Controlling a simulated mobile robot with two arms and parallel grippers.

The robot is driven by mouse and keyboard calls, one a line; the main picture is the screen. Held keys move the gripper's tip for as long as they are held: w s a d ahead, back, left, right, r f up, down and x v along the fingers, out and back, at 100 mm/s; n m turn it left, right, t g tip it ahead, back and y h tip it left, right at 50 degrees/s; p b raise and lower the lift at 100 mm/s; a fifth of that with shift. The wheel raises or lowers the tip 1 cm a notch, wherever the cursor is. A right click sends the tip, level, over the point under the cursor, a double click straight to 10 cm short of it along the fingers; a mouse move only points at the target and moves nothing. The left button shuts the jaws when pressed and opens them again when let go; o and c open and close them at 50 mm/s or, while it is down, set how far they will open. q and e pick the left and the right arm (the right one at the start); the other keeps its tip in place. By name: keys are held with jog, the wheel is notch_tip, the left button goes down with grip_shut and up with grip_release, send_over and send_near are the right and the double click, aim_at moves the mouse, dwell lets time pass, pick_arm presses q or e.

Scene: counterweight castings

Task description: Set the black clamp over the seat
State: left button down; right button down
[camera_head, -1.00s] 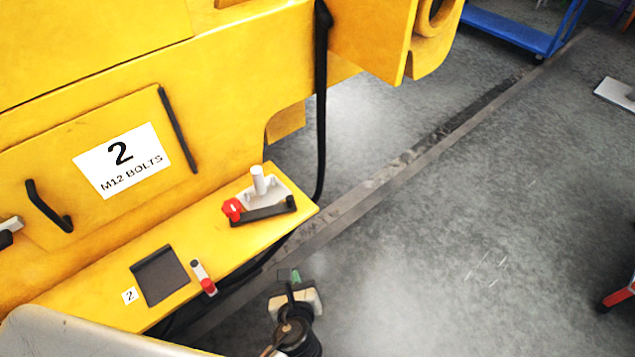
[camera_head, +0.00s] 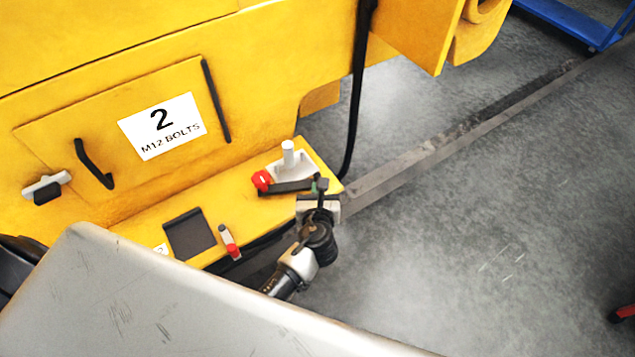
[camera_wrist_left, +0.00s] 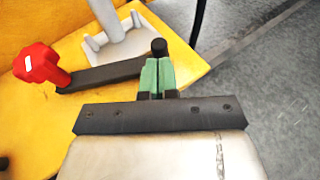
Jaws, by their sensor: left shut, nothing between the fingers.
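The black clamp (camera_head: 286,188) is a flat bar lying on the yellow ledge, with a red knob (camera_head: 262,180) at its left end. In the left wrist view the clamp bar (camera_wrist_left: 105,73) ends at the right in an upright black peg (camera_wrist_left: 159,47). Behind the bar is a grey bracket (camera_wrist_left: 88,44) with a pale upright post (camera_head: 288,153); it may be the seat. The bar lies along the bracket's near side. My left gripper (camera_head: 319,186) is shut and empty, its green fingertips (camera_wrist_left: 157,76) just in front of the peg. I cannot tell whether they touch. My right gripper is not in view.
The yellow ledge (camera_head: 135,232) also holds a dark square pad (camera_head: 190,234) and a small red-and-white item (camera_head: 229,242). A yellow panel labelled 2 M12 BOLTS (camera_head: 162,126) rises behind. A black hose (camera_head: 357,90) hangs by the ledge's right end. Grey floor (camera_head: 480,230) lies open to the right.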

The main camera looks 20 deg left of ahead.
aim_at(317, 173)
pick_arm(q)
jog(key=shift+w+a, duration=0.25)
jog(key=shift+w, duration=0.4)
jog(key=shift+w, duration=0.1)
jog(key=shift+w+a+n+y, duration=0.1)
jog(key=shift+w+n+y, duration=0.2)
jog(key=shift+w, duration=0.05)
jog(key=shift+w+a+n+g+y+b, duration=0.2)
jog(key=shift+w+n+g+y, duration=0.15)
jog(key=shift+w+n+y, duration=0.2)
jog(key=shift+w+a+n+g+y+b, duration=0.2)
jog(key=shift+w+n+g+y, duration=0.2)
jog(key=shift+w, duration=0.2)
jog(key=shift+w+a+p, duration=0.5)
jog(key=shift+w+a, duration=0.3)
jog(key=shift+w, duration=0.25)
jog(key=shift+s+r, duration=0.1)
jog(key=shift+s, duration=0.05)
